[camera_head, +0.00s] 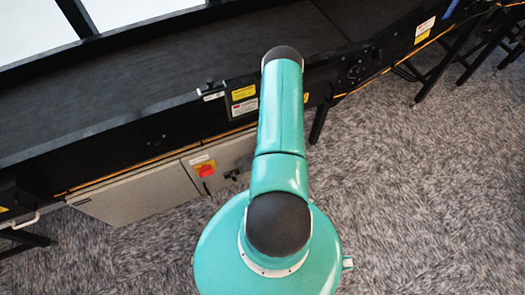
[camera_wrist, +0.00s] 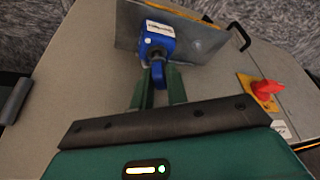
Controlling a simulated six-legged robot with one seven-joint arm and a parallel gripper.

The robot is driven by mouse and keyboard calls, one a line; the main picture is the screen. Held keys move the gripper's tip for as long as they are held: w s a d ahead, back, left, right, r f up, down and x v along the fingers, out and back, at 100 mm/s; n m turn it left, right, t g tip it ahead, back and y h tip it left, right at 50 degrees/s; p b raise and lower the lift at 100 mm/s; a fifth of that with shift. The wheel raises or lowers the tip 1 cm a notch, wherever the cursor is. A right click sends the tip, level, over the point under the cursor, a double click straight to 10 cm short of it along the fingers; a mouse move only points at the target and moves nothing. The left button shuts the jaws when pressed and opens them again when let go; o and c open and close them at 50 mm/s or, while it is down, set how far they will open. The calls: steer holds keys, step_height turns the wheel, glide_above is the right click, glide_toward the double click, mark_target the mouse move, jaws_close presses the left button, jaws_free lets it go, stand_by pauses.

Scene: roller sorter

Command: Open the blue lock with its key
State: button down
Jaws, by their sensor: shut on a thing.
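In the wrist view, the blue lock (camera_wrist: 157,40) with a white label sits at a grey metal plate (camera_wrist: 200,40) on the cabinet. My gripper (camera_wrist: 158,76) has its two green fingers shut on a blue key (camera_wrist: 160,80), just below the lock in the picture. The key points at the lock's near face and meets it in the picture; how deep it sits cannot be told. In the head view my own arm covers the middle, and the lock, key and gripper are not visible there.
The grey cabinet (camera_head: 130,193) hangs under the black conveyor (camera_head: 150,100). A red rotary switch on a yellow plate (camera_head: 205,170) is on its front; the red knob (camera_wrist: 267,88) shows right of my gripper in the wrist view. A black handle (camera_wrist: 238,36) is near the plate. Carpet (camera_head: 420,190) at right is clear.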

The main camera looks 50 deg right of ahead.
steer(key=shift+r, duration=2.5)
steer(key=shift+s, duration=0.15)
